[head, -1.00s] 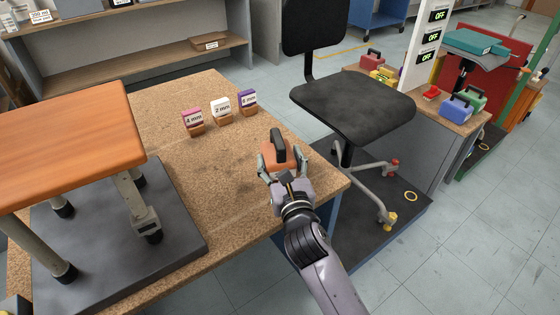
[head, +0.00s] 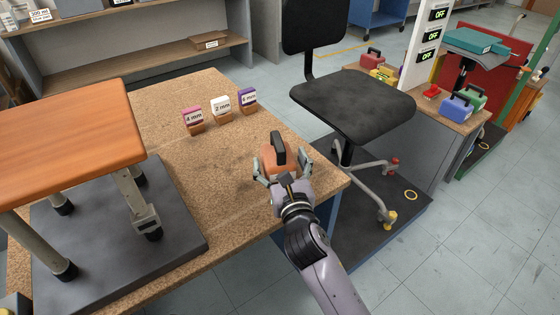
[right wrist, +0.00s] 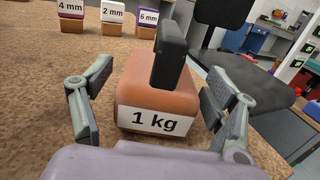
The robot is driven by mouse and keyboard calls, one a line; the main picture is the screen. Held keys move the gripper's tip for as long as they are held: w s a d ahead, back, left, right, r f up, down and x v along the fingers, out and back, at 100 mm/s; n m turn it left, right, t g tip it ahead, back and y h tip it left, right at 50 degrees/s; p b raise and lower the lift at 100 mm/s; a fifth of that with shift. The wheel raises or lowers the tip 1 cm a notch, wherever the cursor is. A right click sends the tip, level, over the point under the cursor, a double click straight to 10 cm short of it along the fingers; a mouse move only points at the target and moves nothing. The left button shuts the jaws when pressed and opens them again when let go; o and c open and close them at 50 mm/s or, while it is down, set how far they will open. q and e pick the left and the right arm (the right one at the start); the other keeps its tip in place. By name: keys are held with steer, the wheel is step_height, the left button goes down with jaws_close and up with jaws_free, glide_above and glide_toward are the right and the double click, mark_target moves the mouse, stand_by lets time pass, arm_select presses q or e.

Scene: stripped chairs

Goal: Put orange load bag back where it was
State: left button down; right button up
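The orange load bag (head: 277,162) has a black handle on top and sits upright near the right edge of the corkboard-like tabletop (head: 225,165). In the right wrist view the bag (right wrist: 158,98) carries a white "1 kg" label. My right gripper (head: 282,166) is open around the bag, one finger on each side. The wrist view shows a gap between each finger and the bag. My left gripper is not seen.
Small blocks labelled 4 mm (head: 193,118), 2 mm (head: 221,108) and 6 mm (head: 248,99) stand behind the bag. An orange-topped stool (head: 75,140) is at left. A black chair (head: 350,105) stands close to the right. Colored bags sit on a farther bench (head: 412,95).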

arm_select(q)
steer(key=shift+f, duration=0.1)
arm_select(e)
steer(key=shift+f, duration=0.3)
steer(key=shift+r, duration=0.5)
steer(key=p+v, duration=0.1)
steer(key=v, duration=0.2)
steer(key=shift+r, duration=0.15)
arm_select(q)
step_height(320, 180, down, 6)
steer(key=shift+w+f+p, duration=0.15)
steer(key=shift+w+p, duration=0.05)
steer(key=shift+p, duration=0.2)
arm_select(e)
steer(key=v, duration=0.9)
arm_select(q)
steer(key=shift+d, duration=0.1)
arm_select(e)
steer(key=shift+r, duration=0.1)
